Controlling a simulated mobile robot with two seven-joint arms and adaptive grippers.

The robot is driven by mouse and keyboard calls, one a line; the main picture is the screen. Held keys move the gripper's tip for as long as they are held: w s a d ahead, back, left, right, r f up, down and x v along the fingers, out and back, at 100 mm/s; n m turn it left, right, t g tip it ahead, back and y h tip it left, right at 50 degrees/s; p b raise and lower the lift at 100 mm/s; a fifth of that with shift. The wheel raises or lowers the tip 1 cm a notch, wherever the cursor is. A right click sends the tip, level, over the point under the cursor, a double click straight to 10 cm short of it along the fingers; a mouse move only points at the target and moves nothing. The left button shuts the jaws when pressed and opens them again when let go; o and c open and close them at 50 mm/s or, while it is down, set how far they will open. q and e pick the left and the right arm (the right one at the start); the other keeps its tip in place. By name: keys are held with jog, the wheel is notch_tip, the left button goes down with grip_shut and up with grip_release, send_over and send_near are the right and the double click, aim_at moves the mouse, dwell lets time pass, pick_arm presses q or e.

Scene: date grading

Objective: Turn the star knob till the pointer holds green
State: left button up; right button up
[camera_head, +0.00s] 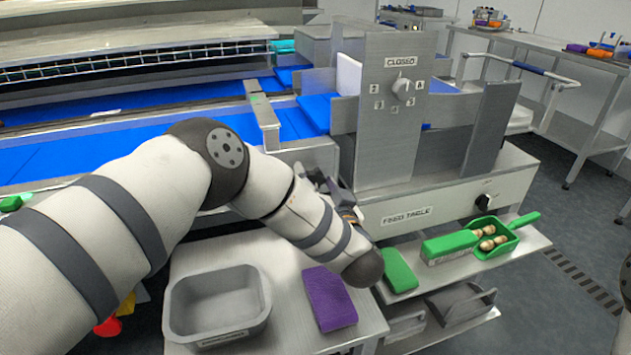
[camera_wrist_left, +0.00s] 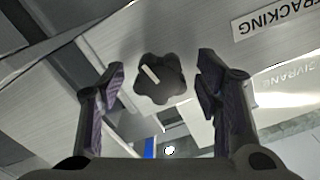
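The star knob (camera_wrist_left: 160,79) is dark and lobed, with a pale bar across its face. In the left wrist view it sits between the two open fingers of my left gripper (camera_wrist_left: 158,88), with a gap on each side. I cannot tell how far the fingertips are from it in depth. In the head view my left gripper (camera_head: 340,198) is partly hidden behind my own arm at the machine's near side, and the knob is hidden. I cannot make out a pointer scale or a green zone in either view. My right gripper is not in view.
A panel marked TRACKING (camera_wrist_left: 279,19) is beside the knob. A grey dial (camera_head: 403,88) under a CLOSED label and a black knob (camera_head: 483,202) are on the machine.

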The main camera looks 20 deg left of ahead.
pick_arm(q)
jog(key=v, duration=1.2)
